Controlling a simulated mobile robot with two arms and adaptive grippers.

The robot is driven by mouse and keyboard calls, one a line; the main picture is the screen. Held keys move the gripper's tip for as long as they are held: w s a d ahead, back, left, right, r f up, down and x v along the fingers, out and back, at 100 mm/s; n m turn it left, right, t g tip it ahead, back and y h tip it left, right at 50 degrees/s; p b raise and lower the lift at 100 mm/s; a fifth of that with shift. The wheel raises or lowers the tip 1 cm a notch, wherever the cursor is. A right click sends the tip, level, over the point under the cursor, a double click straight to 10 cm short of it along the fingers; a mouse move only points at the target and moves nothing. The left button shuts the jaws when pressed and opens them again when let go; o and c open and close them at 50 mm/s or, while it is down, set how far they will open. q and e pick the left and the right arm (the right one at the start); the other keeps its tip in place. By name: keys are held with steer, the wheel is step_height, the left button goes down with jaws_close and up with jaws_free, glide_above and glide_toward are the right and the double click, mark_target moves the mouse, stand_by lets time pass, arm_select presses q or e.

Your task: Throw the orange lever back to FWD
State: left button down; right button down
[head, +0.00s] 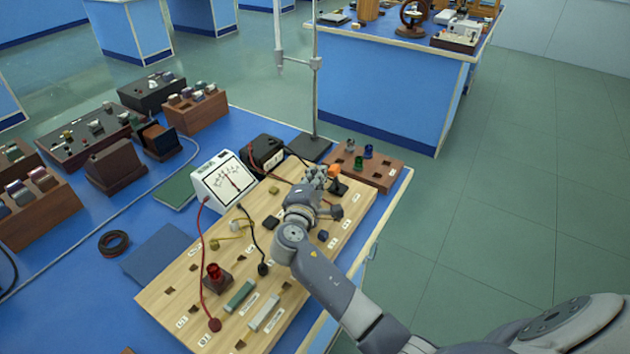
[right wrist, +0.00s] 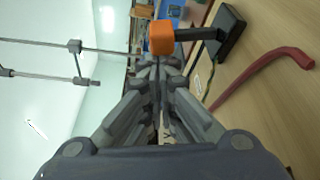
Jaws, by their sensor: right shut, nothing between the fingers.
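The orange lever (head: 334,171) stands near the far end of the wooden board (head: 170,313), its black base (head: 339,187) on the board. In the right wrist view its orange knob (right wrist: 162,37) sits on a black stem that runs to a black base (right wrist: 222,32). My right gripper (head: 318,172) is shut and empty. In the right wrist view the fingertips (right wrist: 158,66) are right by the knob; I cannot tell whether they touch it. The FWD marking cannot be read. My left gripper is not in view.
A white-faced meter (head: 223,178) and a black box (head: 263,154) stand beside the board, with red and black leads across it. A retort stand (head: 314,90) rises behind the lever. A brown block with coloured terminals (head: 378,172) lies beyond.

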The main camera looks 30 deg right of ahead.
steer(key=shift+s+d+m+t+b, duration=0.15)
steer(key=shift+s+m+t+b, duration=0.2)
steer(key=shift+m+b, duration=0.5)
steer(key=shift+s+d+r+m+b, duration=0.15)
steer(key=shift+s+r+m+b, duration=0.05)
steer(key=shift+m+b, duration=0.15)
steer(key=shift+s+d+r, duration=0.2)
steer(key=shift+s+r, duration=0.15)
steer(key=shift+r, duration=0.1)
steer(key=shift+s+d+r+p, duration=0.2)
steer(key=shift+s+p, duration=0.1)
steer(key=shift+s, duration=0.05)
steer(key=shift+f, duration=0.15)
